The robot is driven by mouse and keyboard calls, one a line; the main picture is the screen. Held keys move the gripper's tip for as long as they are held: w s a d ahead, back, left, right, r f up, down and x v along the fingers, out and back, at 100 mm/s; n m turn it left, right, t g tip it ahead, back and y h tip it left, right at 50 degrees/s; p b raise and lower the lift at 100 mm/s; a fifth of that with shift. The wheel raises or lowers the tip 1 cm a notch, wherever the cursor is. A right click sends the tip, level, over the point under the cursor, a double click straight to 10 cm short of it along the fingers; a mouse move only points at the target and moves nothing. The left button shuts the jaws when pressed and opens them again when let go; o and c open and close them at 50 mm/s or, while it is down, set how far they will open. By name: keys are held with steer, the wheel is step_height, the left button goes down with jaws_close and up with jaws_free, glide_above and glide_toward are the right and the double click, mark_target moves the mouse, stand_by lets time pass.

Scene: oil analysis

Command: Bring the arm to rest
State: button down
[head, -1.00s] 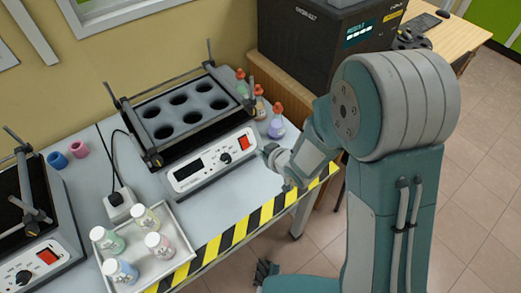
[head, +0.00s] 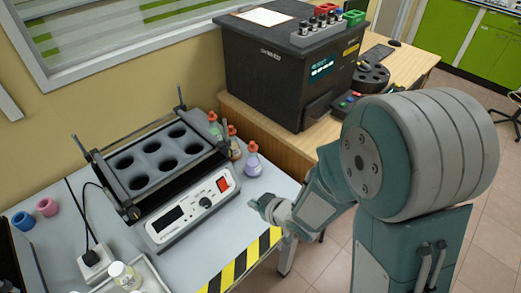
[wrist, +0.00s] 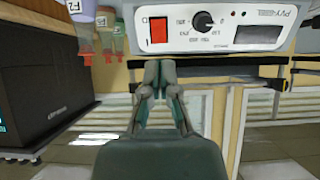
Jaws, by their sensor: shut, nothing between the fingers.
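My gripper (head: 262,204) is at the end of my teal and grey arm, just right of the shaker's (head: 193,205) front panel and over the table's right front edge. In the wrist view my gripper (wrist: 160,75) has its two fingers together with nothing between them. The shaker's front panel, with a red switch (wrist: 158,31) and a black knob, shows above the fingertips there. I cannot tell the exact gap between them.
Small bottles with orange caps, one purple (head: 252,165), stand right of the shaker. A large black machine (head: 285,75) is on the wooden desk behind. A white tray (head: 150,278) with a bottle is at the lower left. Tiled floor (head: 480,230) is open at the right.

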steer(key=d+r+m+t+h, duration=0.2)
steer(key=d+r+m+h, duration=0.45)
steer(key=d+r, duration=0.85)
steer(key=s+d+r+m+g+h, duration=0.1)
steer(key=s+d+r, duration=0.2)
steer(key=s, duration=0.4)
steer(key=s+d+r+m+g+h, duration=0.1)
steer(key=s+d+r+m+g, duration=0.1)
steer(key=s, duration=0.5)
steer(key=shift+s+d+r+g, duration=0.15)
steer(key=shift+d+r+g, duration=0.15)
steer(key=shift+d+r, duration=0.45)
steer(key=shift+a+r, duration=0.1)
steer(key=shift+a, duration=0.1)
